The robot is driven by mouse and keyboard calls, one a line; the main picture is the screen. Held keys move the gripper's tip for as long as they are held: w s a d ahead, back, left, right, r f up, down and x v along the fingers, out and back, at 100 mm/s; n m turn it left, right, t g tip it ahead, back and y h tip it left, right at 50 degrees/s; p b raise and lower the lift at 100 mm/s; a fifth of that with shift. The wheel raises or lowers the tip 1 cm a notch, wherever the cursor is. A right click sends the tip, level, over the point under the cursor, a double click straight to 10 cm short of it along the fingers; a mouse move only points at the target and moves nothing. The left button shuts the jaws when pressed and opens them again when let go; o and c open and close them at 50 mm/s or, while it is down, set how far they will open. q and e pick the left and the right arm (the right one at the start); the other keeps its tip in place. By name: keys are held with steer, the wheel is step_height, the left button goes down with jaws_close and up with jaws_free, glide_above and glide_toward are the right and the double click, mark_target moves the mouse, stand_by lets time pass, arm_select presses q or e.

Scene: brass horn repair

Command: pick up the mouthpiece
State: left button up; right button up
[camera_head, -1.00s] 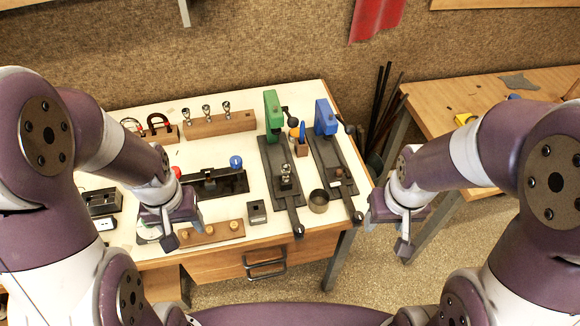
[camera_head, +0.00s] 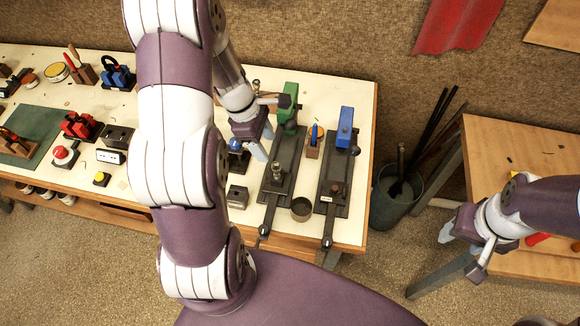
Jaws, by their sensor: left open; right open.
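A small silver mouthpiece-like piece (camera_head: 277,171) stands upright on the dark base of the green press (camera_head: 288,104). Another small silver piece (camera_head: 256,86) shows behind my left wrist, where the wooden rack stands; my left arm hides most of that rack. I cannot tell which piece is the task's mouthpiece. My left gripper (camera_head: 259,150) is open, pointing down over the table just left of the green press, apart from the silver piece on its base. My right gripper (camera_head: 462,250) is open and empty at the right, by the wooden side table.
A blue press (camera_head: 345,128) stands right of the green one. A round cup (camera_head: 301,209) and a small grey block (camera_head: 238,197) sit near the white table's (camera_head: 364,100) front edge. A bucket with rods (camera_head: 394,193) stands between the tables. Red and blue tools fill the left side.

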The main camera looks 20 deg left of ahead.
mark_target(275, 165)
arm_select(q)
steer(key=x, duration=0.7)
steer(key=shift+d+f, duration=0.15)
steer(key=shift+f, duration=0.2)
steer(key=x, duration=0.4)
steer(key=shift+s+a+f+b, duration=0.2)
steer(key=shift+f+b, duration=0.15)
steer(key=shift+f, duration=0.05)
steer(key=shift+w+d, duration=0.15)
jaws_close()
